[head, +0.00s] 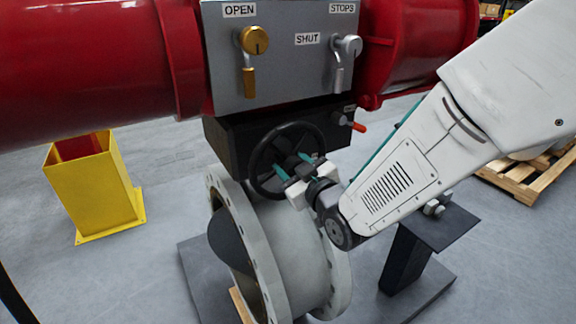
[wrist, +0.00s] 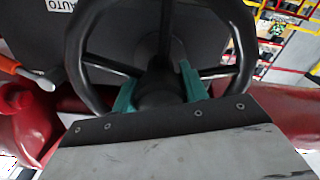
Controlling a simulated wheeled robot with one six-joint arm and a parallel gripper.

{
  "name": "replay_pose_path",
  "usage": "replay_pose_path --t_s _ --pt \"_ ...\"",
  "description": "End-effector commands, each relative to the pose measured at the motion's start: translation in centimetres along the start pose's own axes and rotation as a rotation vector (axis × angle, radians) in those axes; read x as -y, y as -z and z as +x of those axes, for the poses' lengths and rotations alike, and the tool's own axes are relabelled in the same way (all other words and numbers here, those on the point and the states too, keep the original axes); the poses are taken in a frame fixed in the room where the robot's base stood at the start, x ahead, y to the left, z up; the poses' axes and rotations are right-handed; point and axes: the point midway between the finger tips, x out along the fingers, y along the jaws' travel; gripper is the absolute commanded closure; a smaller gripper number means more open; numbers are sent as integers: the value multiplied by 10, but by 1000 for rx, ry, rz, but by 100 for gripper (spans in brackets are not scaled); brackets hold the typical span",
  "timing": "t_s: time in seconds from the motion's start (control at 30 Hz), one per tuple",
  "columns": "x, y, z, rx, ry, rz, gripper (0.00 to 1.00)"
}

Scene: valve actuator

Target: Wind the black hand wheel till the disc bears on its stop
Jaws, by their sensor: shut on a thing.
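The black hand wheel (head: 253,163) is mounted on the front of a dark gearbox, below the grey panel. In the wrist view the wheel rim (wrist: 246,40) and its spokes fill the upper middle. My gripper (head: 296,169) is at the wheel's centre, its teal fingers on either side of the hub. The gripper (wrist: 158,90) is shut on the hub in the wrist view too. The dark disc (head: 231,243) shows inside the grey flanged valve body (head: 290,250) below, standing at an angle in the bore. The stop itself is not visible.
The grey panel (head: 290,85) carries a brass lever (head: 252,50) and a silver lever (head: 344,58), labelled OPEN, SHUT and STOPS. An orange-tipped lever (head: 350,123) sits right of the wheel. A red cylinder (head: 80,60) is above. A yellow post (head: 95,190) stands left.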

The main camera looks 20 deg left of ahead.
Motion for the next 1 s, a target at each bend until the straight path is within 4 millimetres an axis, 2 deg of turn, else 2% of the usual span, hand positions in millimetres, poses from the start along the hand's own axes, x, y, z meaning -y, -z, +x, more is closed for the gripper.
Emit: replay_pose_path --t_s 0.03,0.07,0.13,0.47,0.57,0.8,1.0 --pt "1 0 0 0 3 0 97" --pt "1 0 0 0 3 0 54" --pt "1 0 0 0 3 0 35" --pt "0 0 -3 1 0 1 35" --pt "0 1 -14 -1 -1 1 35" --pt "1 0 -55 1 1 1 35" --pt "1 0 -76 0 2 1 35"
